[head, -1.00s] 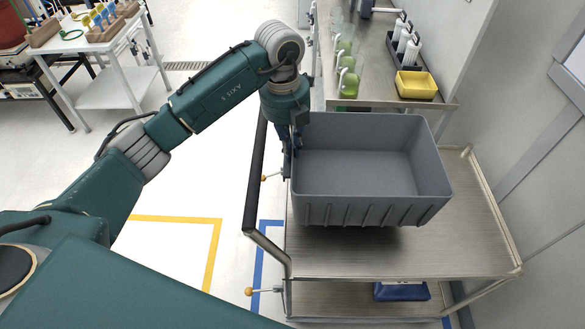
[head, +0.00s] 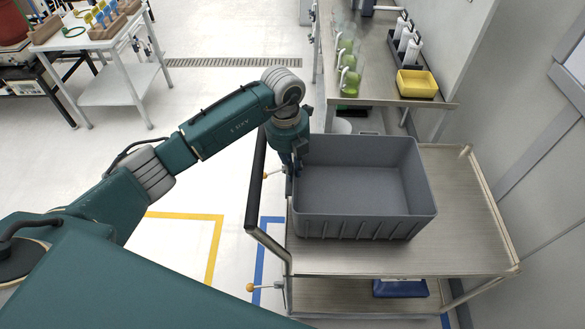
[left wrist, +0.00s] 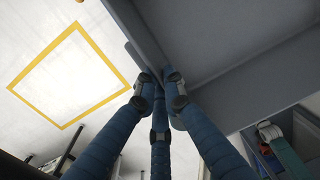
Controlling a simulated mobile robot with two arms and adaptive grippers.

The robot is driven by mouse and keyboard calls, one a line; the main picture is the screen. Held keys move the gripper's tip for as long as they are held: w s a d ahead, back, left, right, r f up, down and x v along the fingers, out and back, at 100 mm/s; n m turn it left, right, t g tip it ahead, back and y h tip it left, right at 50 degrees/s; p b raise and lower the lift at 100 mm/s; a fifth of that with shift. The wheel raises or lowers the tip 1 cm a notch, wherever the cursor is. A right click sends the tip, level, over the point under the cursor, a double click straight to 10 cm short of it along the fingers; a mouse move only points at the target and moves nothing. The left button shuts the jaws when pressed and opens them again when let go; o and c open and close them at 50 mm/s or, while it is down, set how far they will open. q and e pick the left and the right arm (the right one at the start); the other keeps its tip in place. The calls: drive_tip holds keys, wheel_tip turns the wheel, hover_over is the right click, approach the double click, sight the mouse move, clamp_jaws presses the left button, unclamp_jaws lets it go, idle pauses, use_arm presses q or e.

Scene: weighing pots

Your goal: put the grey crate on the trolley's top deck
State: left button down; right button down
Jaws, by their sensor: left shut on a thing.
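The grey crate (head: 364,226) is upright and empty over the left and middle part of the trolley's top deck (head: 465,225). Its underside is at or very close to the deck; I cannot tell whether it touches. My left gripper (head: 296,168) is shut on the crate's left wall, near the rim. In the left wrist view the blue fingers of the gripper (left wrist: 160,82) close on the crate's wall, and the grey crate (left wrist: 225,40) fills the upper right. My right gripper is not in view.
The trolley's black handle (head: 256,180) rises left of the crate. A blue thing (head: 400,288) lies on the lower deck. Behind stands a steel bench with a yellow bin (head: 416,83) and green-filled beakers (head: 349,82). Bare deck shows to the right and in front.

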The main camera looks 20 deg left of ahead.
use_arm(q)
drive_tip(key=c, duration=2.3)
unclamp_jaws()
drive_tip(key=shift+f, duration=0.1)
drive_tip(key=o, duration=0.4)
drive_tip(key=shift+o, duration=0.2)
drive_tip(key=shift+r, duration=0.5)
wheel_tip(320, 180, up, 11)
drive_tip(key=b, duration=0.2)
drive_tip(key=shift+s+a+r, duration=0.2)
drive_tip(key=shift+a, duration=0.25)
